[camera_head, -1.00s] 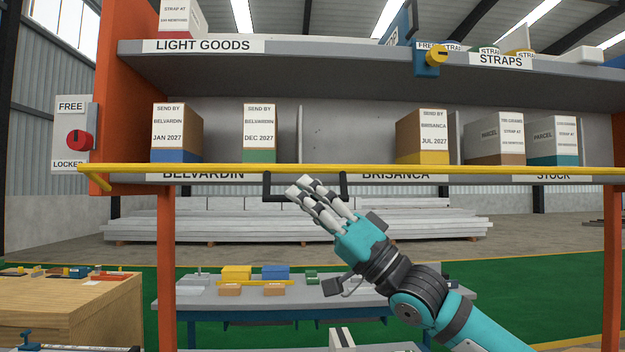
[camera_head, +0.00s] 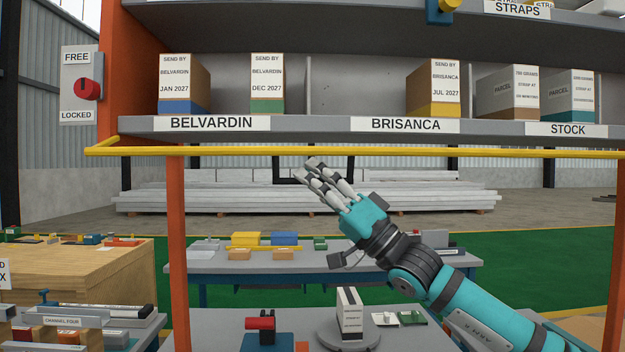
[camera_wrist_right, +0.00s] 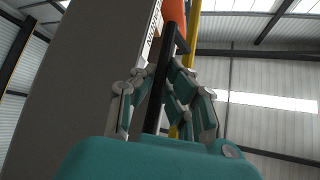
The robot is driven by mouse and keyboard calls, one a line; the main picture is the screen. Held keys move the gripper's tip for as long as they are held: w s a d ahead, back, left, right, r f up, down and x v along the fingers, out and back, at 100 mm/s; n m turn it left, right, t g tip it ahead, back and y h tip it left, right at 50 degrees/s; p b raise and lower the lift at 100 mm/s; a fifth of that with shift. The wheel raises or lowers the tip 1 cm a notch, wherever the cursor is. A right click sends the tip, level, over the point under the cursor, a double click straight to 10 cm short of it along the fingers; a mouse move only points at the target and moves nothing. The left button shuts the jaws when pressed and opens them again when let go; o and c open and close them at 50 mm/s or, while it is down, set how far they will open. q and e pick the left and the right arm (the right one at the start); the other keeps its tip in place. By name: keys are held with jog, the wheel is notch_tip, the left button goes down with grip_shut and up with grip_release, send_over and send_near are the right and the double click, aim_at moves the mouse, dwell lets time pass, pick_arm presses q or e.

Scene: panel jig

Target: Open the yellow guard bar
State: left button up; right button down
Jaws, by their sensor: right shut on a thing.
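The yellow guard bar (camera_head: 480,152) runs level across the front of the rack, in front of and just below the shelf labels. A dark handle (camera_head: 278,172) hangs under it. My right gripper (camera_head: 312,168) is at this handle, below the bar. In the right wrist view the fingers (camera_wrist_right: 168,90) close around the black handle (camera_wrist_right: 160,85), with the yellow bar (camera_wrist_right: 191,60) just beyond. The fingers hide part of the handle in the head view. My left gripper is not in view.
A red knob (camera_head: 88,90) sits on a FREE/LOCKED plate left of the orange upright (camera_head: 176,250). Boxes such as the BRISANCA carton (camera_head: 432,88) stand on the shelf (camera_head: 330,125) above the bar. A grey table (camera_head: 210,325) with small items lies below.

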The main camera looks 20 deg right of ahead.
jog(key=shift+w+a+f, duration=0.15)
jog(key=shift+f, duration=0.25)
jog(key=shift+w+a+f, duration=0.15)
jog(key=shift+f, duration=0.2)
jog(key=c, duration=1.9)
grip_release()
jog(key=o, duration=0.5)
jog(key=shift+s+d+r, duration=0.2)
jog(key=shift+s, duration=0.05)
jog(key=shift+r, duration=0.1)
jog(key=v, duration=1.2)
jog(key=shift+d, duration=0.1)
